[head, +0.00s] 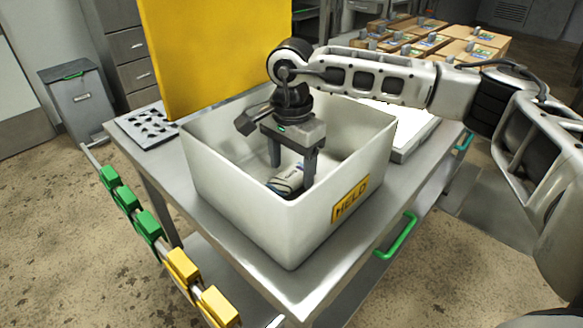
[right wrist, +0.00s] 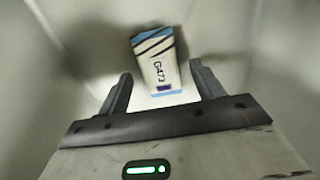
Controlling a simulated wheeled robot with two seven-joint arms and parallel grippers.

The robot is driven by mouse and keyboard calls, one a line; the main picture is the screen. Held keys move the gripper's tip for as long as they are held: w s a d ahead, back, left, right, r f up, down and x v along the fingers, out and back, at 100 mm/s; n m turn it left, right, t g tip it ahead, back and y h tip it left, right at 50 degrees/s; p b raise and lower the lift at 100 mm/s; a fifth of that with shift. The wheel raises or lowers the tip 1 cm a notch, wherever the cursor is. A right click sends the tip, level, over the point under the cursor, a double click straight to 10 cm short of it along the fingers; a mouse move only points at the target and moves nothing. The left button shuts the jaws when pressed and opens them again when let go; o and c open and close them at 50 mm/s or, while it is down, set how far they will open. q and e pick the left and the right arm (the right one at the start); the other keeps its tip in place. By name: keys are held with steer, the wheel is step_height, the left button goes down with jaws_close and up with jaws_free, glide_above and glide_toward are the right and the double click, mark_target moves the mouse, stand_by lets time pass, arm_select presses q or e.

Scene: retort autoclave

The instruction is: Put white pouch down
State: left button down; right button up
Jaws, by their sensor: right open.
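The white pouch (right wrist: 158,65) has blue ends, dark stripes and the print G473. It lies inside the white bin marked HELD (head: 240,205). In the head view the pouch (head: 288,180) shows partly, low in the bin and partly behind my gripper and the front wall. My right gripper (head: 291,178) reaches down into the bin, fingers pointing down. In the right wrist view its fingers (right wrist: 160,88) are spread apart, with the pouch beyond and between them. I cannot tell whether a finger touches the pouch. My left gripper is not in view.
The bin stands on a grey metal table (head: 330,265) with a green handle (head: 396,237). A yellow panel (head: 205,50) rises behind the bin. A perforated plate (head: 150,127) lies at left, a white tray (head: 415,130) at right. Cartons (head: 470,52) stand at the back right.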

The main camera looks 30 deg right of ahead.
mark_target(291, 174)
step_height(291, 174, up, 11)
stand_by(0.3)
stand_by(0.4)
